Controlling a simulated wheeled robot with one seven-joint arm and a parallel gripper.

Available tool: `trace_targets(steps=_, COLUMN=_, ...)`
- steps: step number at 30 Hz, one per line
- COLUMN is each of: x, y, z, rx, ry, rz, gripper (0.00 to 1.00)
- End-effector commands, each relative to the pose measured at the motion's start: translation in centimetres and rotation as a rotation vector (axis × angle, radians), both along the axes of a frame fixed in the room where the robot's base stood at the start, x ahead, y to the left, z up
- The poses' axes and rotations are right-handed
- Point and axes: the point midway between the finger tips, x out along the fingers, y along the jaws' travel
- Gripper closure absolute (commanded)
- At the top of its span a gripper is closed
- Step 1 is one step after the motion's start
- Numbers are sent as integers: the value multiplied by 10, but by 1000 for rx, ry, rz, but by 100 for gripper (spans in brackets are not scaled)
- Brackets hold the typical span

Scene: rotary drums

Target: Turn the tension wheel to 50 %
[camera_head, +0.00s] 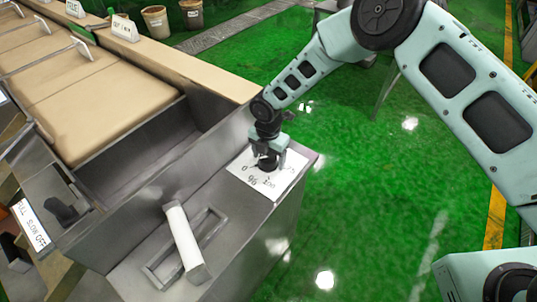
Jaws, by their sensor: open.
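The tension wheel (266,163) is a small dark knob on a white dial plate (262,190), at the right end of the grey metal top. The plate shows a "0", a "%" sign and "100"; other marks are partly covered. My gripper (268,152) points down over the wheel, with its fingers open on either side of it. I cannot tell whether the fingers touch the wheel. The wheel's pointer is too small and hidden to read.
A white bar handle (185,243) rises from a slotted frame near the front of the metal top. A dark lever (62,210) stands by a "FULL SLOW OFF" label (31,224). Tan covers (95,105) lie behind. Green floor (370,210) is clear on the right.

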Motion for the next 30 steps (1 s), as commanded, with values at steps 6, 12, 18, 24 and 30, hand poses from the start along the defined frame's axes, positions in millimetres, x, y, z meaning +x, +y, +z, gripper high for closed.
trace_targets(steps=6, x=0, y=0, z=-1, rx=-1, ry=-1, rz=0, gripper=25)
trace_targets(steps=12, x=0, y=0, z=-1, rx=0, ry=0, rz=0, gripper=70)
trace_targets(steps=18, x=0, y=0, z=-1, rx=0, ry=0, rz=-4, gripper=70)
trace_targets(steps=24, x=0, y=0, z=-2, rx=0, ry=-1, rz=-49, gripper=70)
trace_targets(steps=30, x=0, y=0, z=-4, rx=-1, ry=-2, rz=-168, gripper=70)
